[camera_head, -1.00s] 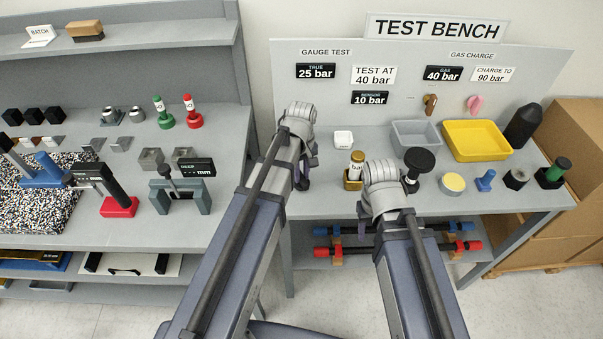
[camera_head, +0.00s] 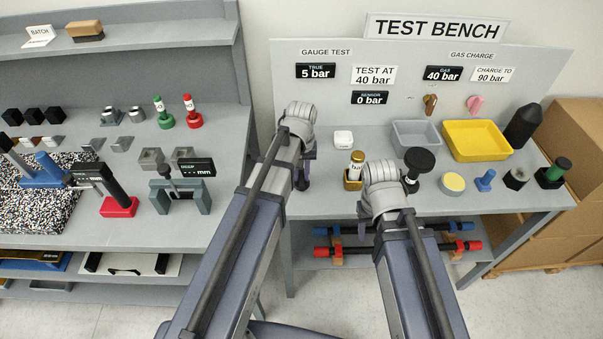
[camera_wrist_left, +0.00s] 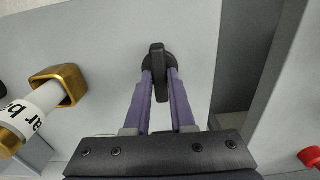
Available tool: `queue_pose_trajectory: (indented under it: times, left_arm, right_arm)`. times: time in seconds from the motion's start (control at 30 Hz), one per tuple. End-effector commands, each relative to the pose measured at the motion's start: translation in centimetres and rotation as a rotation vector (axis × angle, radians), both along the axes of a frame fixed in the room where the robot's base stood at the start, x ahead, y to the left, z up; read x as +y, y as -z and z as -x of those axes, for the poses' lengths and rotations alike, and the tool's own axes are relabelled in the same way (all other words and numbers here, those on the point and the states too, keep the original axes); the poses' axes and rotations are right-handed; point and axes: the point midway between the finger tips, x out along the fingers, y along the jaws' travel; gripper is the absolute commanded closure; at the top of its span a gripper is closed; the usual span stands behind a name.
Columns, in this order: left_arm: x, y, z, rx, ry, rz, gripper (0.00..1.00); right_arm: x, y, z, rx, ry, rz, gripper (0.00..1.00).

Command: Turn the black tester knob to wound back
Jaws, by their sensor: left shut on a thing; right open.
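The black tester knob (camera_wrist_left: 159,62) shows in the left wrist view as a round base with a raised bar. My left gripper (camera_wrist_left: 159,75) is shut on this bar, one purple finger on each side. In the head view my left gripper (camera_head: 304,168) is at the bench's left end, and my wrist hides most of the knob. The gauge test display (camera_head: 316,70) reads TRUE 5 bar and the sensor display (camera_head: 369,98) reads 0 bar.
A brass-based gauge (camera_head: 354,172) stands between my two arms. A grey tray (camera_head: 416,126) and a yellow tray (camera_head: 477,128) are behind. A small white block (camera_head: 343,138) sits right of my left gripper.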

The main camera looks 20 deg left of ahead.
Motion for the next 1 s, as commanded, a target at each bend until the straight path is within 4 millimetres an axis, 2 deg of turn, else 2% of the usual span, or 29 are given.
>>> queue_pose_trajectory:
  times: [0.27,0.3,0.57,0.83,1.0]
  left_arm:
    - [-0.01,0.01,0.03,0.000,0.003,0.000,1.00]
    - [-0.01,0.01,0.03,0.000,0.002,0.000,0.75]
    - [-0.01,0.00,0.02,0.000,0.001,0.000,0.47]
    - [0.00,-0.08,0.00,0.000,0.000,0.000,0.47]
    - [0.00,-0.83,0.00,0.000,0.000,0.000,0.47]
  right_arm:
    - [0.00,0.01,0.00,0.000,0.000,0.000,0.50]
    - [0.00,0.01,0.00,0.000,0.000,0.000,0.50]
    - [0.00,0.00,0.00,0.000,0.000,0.000,0.50]
    - [0.00,-0.08,-0.01,0.000,0.000,0.000,0.50]
    - [0.00,-0.83,0.00,0.000,0.000,0.000,0.50]
